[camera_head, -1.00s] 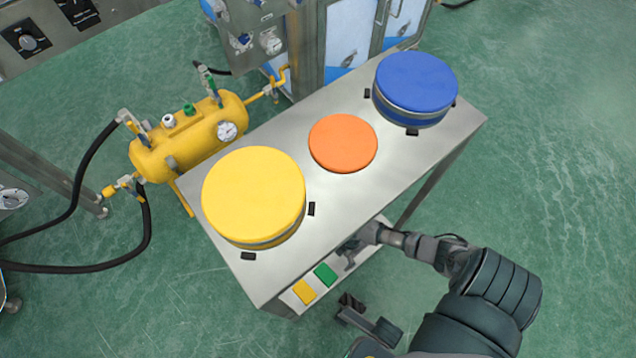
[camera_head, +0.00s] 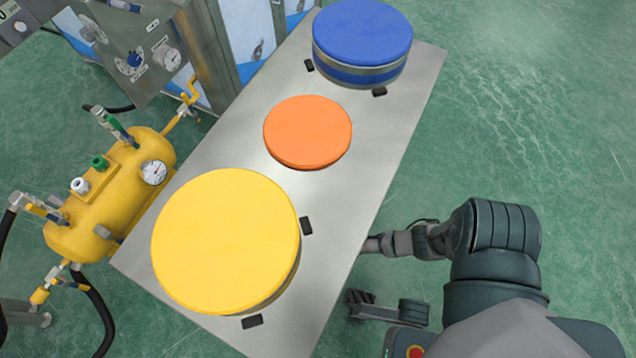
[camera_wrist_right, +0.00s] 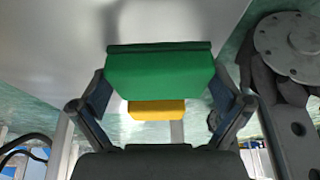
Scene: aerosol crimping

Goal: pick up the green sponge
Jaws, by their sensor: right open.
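The green sponge (camera_wrist_right: 158,75) shows large in the right wrist view, between the fingers of my right gripper (camera_wrist_right: 160,92). The fingers are spread, one at each side of it, and look apart; whether either one touches it I cannot tell. A yellow sponge (camera_wrist_right: 157,110) shows just below the green one in that view. In the head view my right arm reaches to the table's right edge. Its gripper and both sponges are hidden there beneath the tabletop. My left gripper is in neither view.
The metal table (camera_head: 345,215) carries a yellow round lid (camera_head: 225,240), an orange disc (camera_head: 308,132) and a blue round container (camera_head: 362,45). Its top overhangs the sponges. A yellow tank (camera_head: 110,195) with hoses stands left. Green floor is open at the right.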

